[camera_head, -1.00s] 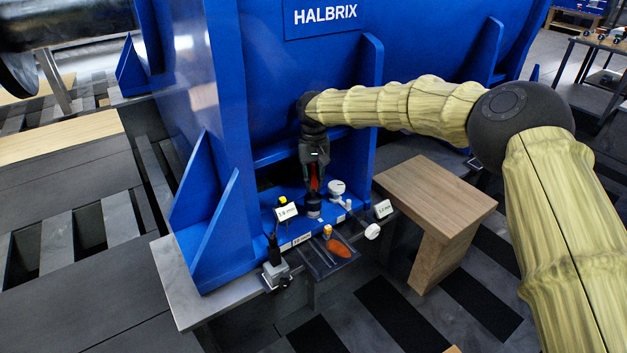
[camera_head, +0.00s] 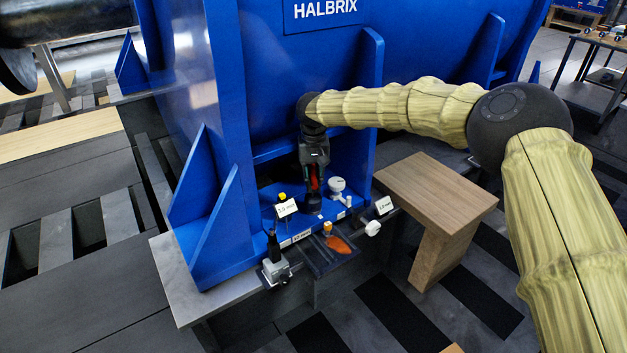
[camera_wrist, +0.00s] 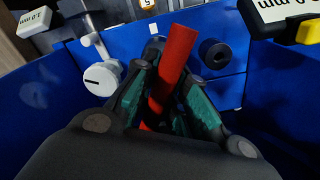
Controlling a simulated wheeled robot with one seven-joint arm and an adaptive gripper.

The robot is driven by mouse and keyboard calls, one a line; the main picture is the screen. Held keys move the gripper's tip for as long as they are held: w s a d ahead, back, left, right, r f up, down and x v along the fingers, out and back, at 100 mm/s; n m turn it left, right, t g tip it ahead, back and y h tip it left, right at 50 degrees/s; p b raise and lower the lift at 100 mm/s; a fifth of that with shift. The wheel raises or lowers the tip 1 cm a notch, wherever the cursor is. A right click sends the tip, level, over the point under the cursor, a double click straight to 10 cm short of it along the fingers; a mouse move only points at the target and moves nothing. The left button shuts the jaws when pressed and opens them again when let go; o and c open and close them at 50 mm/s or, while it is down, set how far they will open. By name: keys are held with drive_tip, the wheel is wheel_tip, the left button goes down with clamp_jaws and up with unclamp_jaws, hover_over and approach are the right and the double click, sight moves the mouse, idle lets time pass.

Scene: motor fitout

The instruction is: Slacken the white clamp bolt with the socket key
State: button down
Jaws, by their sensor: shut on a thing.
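My gripper (camera_head: 314,188) points down in front of the blue housing, in the head view. It is shut on the socket key, whose red handle (camera_wrist: 174,62) stands between the fingers in the wrist view. The key's lower end is hidden there. In the head view a dark part lies directly under the fingers at the ledge; I cannot tell whether the key is seated on a bolt. A white round head (camera_head: 336,184) is just right of my gripper. A slotted white head (camera_wrist: 102,79) shows left of the fingers in the wrist view. I cannot tell which is the clamp bolt.
A dark tray (camera_head: 318,258) holds an orange item. White label cards (camera_head: 287,208) stand nearby. A wooden block (camera_head: 435,188) is at right. Blue ribs (camera_head: 370,100) flank the work area. A black round part (camera_wrist: 214,53) is right of the key.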

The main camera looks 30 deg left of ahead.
drive_tip(key=shift+f+b, duration=0.3)
drive_tip(key=shift+f, duration=0.25)
drive_tip(key=shift+r, duration=0.1)
idle(0.5)
drive_tip(key=shift+n+p, duration=0.6)
drive_tip(key=shift+n, duration=0.9)
